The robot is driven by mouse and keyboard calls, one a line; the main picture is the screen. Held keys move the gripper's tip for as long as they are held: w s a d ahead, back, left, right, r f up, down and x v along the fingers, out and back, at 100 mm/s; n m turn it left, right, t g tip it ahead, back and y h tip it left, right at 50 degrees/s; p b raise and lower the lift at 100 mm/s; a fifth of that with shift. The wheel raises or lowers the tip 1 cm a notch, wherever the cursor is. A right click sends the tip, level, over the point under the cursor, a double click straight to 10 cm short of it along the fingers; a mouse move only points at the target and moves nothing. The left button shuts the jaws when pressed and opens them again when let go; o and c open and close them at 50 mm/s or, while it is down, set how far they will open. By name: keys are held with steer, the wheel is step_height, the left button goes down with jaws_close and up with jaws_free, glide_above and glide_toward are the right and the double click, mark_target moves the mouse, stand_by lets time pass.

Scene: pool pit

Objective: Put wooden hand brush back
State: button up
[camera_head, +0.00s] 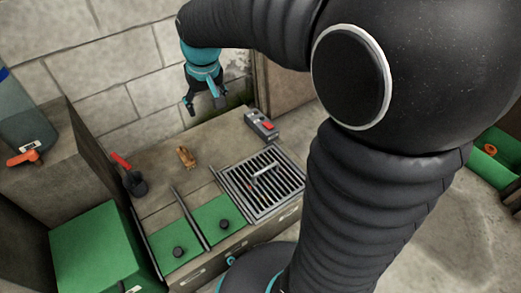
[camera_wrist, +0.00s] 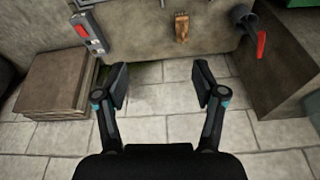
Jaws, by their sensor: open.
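The wooden hand brush (camera_head: 186,157) is a small brown piece lying on the worktop, left of the metal grate. It also shows at the top of the wrist view (camera_wrist: 181,27), near the worktop's edge. My gripper (camera_head: 207,104) is in the air above the back of the worktop, close to the block wall, and apart from the brush. In the wrist view my gripper (camera_wrist: 160,88) is open with nothing between its fingers. My arm hides part of the right side in the head view.
A grey box with a red switch (camera_head: 262,126) stands at the back right. The worktop holds a grate (camera_head: 246,197) and green panels with black knobs (camera_head: 178,251). A green box (camera_head: 98,248) stands at the left.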

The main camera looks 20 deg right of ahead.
steer(key=s+d+r+t, duration=0.1)
steer(key=s+d, duration=0.1)
steer(key=s, duration=0.8)
steer(key=s+d+r+m+t, duration=0.1)
steer(key=s+d, duration=0.2)
steer(key=s, duration=0.8)
steer(key=shift+s+t, duration=0.3)
steer(key=shift+r, duration=0.15)
